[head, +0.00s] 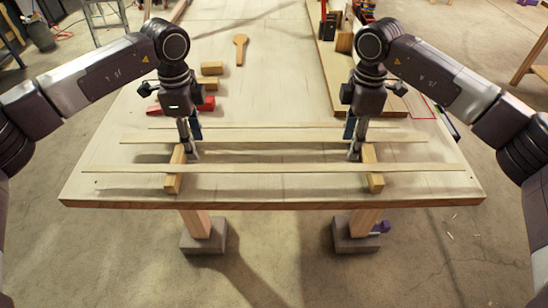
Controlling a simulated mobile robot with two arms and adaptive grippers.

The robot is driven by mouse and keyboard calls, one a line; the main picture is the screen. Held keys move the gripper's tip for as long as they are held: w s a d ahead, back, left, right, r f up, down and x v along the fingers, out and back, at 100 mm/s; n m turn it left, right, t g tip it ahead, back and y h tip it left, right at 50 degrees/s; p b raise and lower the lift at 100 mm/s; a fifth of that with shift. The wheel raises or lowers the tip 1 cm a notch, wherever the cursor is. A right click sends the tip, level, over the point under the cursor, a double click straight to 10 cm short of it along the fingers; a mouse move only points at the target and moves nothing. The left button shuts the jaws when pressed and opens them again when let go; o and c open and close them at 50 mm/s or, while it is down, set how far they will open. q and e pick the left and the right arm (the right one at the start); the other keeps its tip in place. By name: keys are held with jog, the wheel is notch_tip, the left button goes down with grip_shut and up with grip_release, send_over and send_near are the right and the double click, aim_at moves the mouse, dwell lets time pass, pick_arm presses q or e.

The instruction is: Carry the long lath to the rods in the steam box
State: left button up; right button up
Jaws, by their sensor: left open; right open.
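Three pale laths lie crosswise on the table, one behind another. The front lath (270,168) looks longest and lies across two wooden blocks, a left block (172,184) and a right block (375,183). The middle lath (270,140) and the back lath (270,126) lie behind it. My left gripper (191,153) points down, open, beside the left block and just behind the front lath. My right gripper (355,153) points down, open, beside the right block. Whether either touches a lath cannot be told. I cannot make out a steam box or its rods.
The wooden table (110,185) has a clear front edge. A mallet (240,47), small wooden blocks (211,69) and a red object (207,103) lie behind the laths. A raised wooden board (330,70) is at the back right. A ladder (106,20) stands beyond.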

aim_at(202, 168)
pick_arm(q)
jog(key=f, duration=0.7)
jog(key=shift+s, duration=0.3)
pick_arm(e)
jog(key=f, duration=0.7)
jog(key=shift+s, duration=0.3)
pick_arm(q)
jog(key=shift+w+f, duration=0.1)
jog(key=shift+f, duration=0.3)
pick_arm(e)
jog(key=shift+w+f, duration=0.1)
jog(key=shift+f, duration=0.3)
pick_arm(q)
jog(key=shift+c, duration=0.6)
pick_arm(e)
jog(key=shift+c, duration=0.6)
pick_arm(q)
jog(key=shift+c, duration=1.2)
pick_arm(e)
jog(key=shift+c, duration=1.2)
pick_arm(q)
grip_shut()
pick_arm(e)
grip_shut()
